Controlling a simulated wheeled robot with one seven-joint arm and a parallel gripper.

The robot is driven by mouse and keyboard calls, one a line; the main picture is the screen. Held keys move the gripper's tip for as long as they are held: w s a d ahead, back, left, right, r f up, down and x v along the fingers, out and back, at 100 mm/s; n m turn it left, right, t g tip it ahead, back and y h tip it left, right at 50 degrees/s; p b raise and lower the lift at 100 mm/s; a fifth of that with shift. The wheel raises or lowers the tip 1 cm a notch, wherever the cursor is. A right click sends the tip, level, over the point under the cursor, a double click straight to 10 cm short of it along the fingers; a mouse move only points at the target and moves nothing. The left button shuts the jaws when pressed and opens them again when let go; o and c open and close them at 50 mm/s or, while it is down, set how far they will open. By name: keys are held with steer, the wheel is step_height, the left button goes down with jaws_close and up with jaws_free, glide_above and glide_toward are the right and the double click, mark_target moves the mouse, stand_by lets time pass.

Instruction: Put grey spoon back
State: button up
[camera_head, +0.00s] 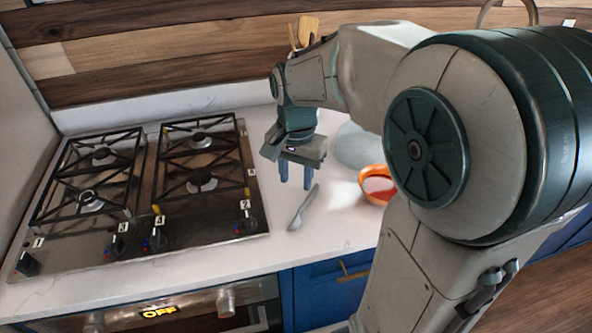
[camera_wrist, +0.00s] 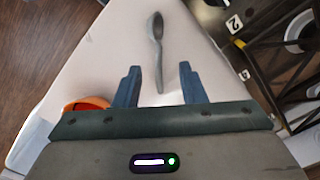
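The grey spoon (camera_head: 303,208) lies on the white countertop, between the stove and an orange bowl. In the wrist view the spoon (camera_wrist: 157,45) has its bowl end away from my gripper and its handle end toward the gap between the fingers. My gripper (camera_head: 296,187) points down just beside the spoon in the head view. In the wrist view my gripper (camera_wrist: 160,84) has its two blue fingers spread apart with nothing held between them. A few wooden utensils (camera_head: 305,32) stand upright at the back, their holder hidden behind my arm.
The gas stove (camera_head: 200,185) with black grates fills the left of the counter. The orange bowl (camera_head: 376,186) with red contents stands right of the spoon, close to a pale round item (camera_head: 357,147) partly hidden by my arm. The counter's front edge lies close to the spoon.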

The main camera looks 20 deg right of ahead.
steer(key=s+d+n+t, duration=0.2)
steer(key=s+n, duration=0.6)
steer(key=s, duration=0.4)
steer(key=shift+d+r+t, duration=0.2)
steer(key=shift+r+t, duration=0.2)
steer(key=shift+t, duration=0.2)
